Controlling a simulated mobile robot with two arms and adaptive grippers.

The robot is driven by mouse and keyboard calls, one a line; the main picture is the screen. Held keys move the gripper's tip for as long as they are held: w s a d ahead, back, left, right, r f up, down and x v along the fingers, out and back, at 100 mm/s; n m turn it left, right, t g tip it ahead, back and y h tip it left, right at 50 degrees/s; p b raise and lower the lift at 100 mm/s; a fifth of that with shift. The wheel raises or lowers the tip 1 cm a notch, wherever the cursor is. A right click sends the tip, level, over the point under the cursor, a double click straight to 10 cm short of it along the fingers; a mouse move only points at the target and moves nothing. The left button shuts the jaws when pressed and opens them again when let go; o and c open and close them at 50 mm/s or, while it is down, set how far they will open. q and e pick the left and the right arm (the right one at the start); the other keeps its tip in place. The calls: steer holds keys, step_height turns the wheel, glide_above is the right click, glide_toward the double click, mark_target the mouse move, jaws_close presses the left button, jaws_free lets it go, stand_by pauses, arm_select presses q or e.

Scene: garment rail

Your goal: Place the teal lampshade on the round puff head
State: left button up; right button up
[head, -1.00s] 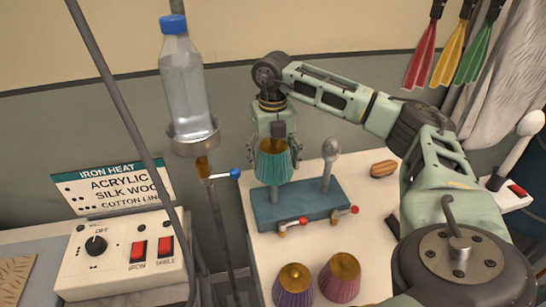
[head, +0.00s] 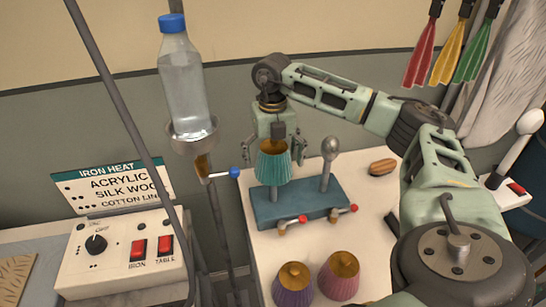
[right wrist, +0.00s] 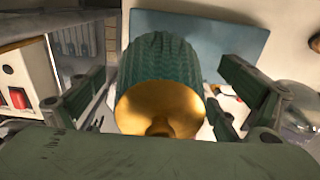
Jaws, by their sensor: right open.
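The teal lampshade (head: 274,166) sits upright over the left post of the blue two-post stand (head: 300,203), with the head of that post hidden inside it. Its gold top faces up, and it fills the middle of the right wrist view (right wrist: 160,75). The right post carries a bare, shiny silver rounded head (head: 330,148). My right gripper (head: 274,148) hangs straight above the lampshade. Its fingers are spread wide, one on each side of the shade, with gaps showing. My left gripper is not in view.
A purple shade (head: 293,285) and a mauve shade (head: 339,275) stand at the table's front. Red-tipped levers (head: 302,219) project from the stand's front. A bottle (head: 182,85) on a pole holder and an iron heat control box (head: 120,250) are left. A brown brush-like object (head: 382,167) lies right.

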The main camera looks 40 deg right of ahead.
steer(key=shift+w+r, duration=0.1)
steer(key=shift+r, duration=0.3)
step_height(320, 180, up, 7)
steer(key=shift+f+b, duration=0.1)
steer(key=shift+b, duration=1.05)
step_height(320, 180, up, 3)
steer(key=shift+r+p, duration=0.2)
steer(key=shift+p, duration=0.2)
steer(key=shift+r, duration=0.6)
